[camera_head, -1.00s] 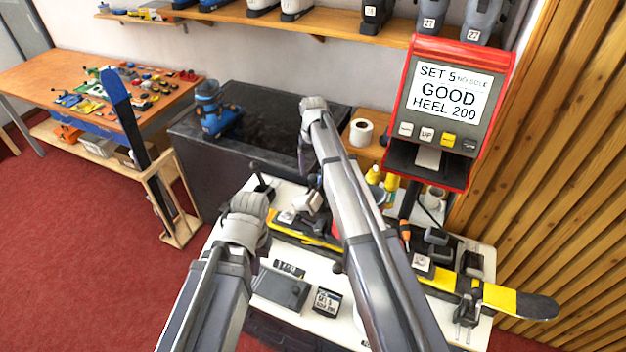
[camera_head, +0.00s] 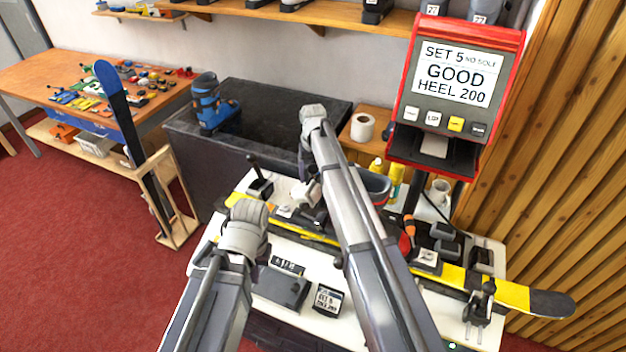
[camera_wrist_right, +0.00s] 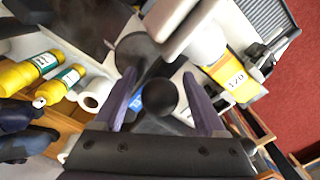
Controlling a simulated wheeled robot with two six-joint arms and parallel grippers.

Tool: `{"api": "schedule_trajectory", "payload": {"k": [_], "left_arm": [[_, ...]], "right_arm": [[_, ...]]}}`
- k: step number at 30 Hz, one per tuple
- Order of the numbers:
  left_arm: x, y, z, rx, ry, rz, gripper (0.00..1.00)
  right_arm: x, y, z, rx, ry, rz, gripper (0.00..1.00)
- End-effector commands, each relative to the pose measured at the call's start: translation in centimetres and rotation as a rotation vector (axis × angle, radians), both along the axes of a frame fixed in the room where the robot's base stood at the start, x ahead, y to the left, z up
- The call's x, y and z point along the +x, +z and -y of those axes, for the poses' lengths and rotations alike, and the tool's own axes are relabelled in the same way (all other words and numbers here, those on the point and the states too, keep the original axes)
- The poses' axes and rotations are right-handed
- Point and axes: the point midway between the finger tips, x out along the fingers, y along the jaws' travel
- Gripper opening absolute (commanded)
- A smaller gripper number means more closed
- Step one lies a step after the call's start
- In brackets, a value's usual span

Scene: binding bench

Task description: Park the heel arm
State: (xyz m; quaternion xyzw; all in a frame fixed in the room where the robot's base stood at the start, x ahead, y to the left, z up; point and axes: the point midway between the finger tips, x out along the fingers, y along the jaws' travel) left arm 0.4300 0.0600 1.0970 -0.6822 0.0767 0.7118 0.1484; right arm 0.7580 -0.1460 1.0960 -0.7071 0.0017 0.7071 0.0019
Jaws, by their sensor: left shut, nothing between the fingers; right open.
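The ski (camera_head: 520,297) with yellow and black sections lies across the white bench (camera_head: 262,329). In the right wrist view a black round knob (camera_wrist_right: 168,98) shows between the open purple fingers of my right gripper (camera_wrist_right: 164,105). I take it for the end of the heel arm; contact with the fingers cannot be told.
The red display stand (camera_head: 405,120) reads SET 5, GOOD, HEEL 200. Yellow bottles (camera_head: 396,180), a white roll (camera_head: 362,127) and a blue boot (camera_head: 208,105) are behind.

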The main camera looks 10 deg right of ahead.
Motion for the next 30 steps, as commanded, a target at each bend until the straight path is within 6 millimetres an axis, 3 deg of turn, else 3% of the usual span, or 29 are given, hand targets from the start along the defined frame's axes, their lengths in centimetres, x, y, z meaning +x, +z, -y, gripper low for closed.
{"api": "schedule_trajectory", "payload": {"k": [6,25,30], "left_arm": [[0.00,0.05,0.01,0.000,0.000,0.000,0.00],[-0.01,0.05,0.00,0.000,0.000,0.000,0.00],[-0.01,0.05,0.00,0.000,0.000,0.000,0.00]], "right_arm": [[0.00,0.05,0.00,0.000,0.000,0.000,0.73],[0.00,0.05,0.01,0.000,0.000,0.000,0.03],[0.00,0.05,0.01,0.000,0.001,0.000,0.00]]}}
